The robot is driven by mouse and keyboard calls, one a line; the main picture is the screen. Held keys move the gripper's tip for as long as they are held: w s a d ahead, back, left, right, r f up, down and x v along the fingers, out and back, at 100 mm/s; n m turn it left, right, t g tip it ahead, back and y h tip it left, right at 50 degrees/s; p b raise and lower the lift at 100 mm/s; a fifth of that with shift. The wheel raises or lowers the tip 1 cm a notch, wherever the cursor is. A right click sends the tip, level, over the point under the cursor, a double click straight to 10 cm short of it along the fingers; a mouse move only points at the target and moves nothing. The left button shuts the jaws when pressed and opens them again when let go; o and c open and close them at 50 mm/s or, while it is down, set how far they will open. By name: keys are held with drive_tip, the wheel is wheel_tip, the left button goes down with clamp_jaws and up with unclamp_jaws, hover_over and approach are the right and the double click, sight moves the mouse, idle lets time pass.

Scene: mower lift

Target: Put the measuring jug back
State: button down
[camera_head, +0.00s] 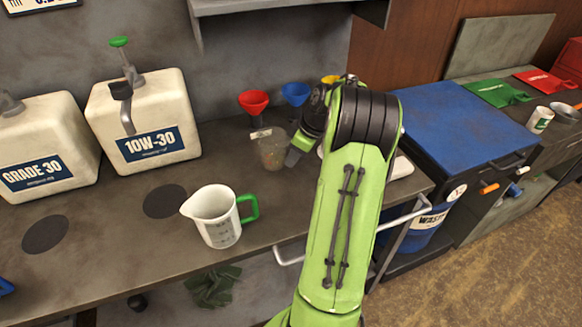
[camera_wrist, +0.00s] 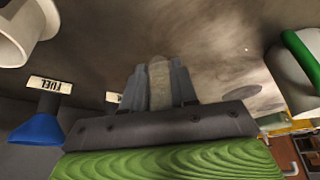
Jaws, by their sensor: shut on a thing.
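The measuring jug (camera_head: 214,218), white with a green handle, stands upright on the bench near its front edge. Dark marks show on its side. My gripper (camera_head: 291,157) is apart from it, behind and to its right, beside a clear cup (camera_head: 270,150). In the wrist view my gripper (camera_wrist: 159,82) is shut on a greyish, see-through thing that fits the clear cup. My fingers hide part of it, and I cannot tell whether it touches the bench. A white shape with a green band, probably the jug (camera_wrist: 291,78), shows at the right of the wrist view.
Red (camera_head: 253,101) and blue (camera_head: 296,93) funnels hang at the back wall. A 10-W30 container (camera_head: 146,122) and a Grade 30 container (camera_head: 45,147) stand at left. Two dark round marks (camera_head: 165,201) lie bare on the bench. A blue-topped cabinet (camera_head: 455,122) stands at right.

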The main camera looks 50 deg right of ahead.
wheel_tip(320, 180, down, 4)
drive_tip(key=shift+r+b, duration=0.25)
drive_tip(key=shift+b, duration=0.1)
drive_tip(key=c, duration=0.9)
unclamp_jaws()
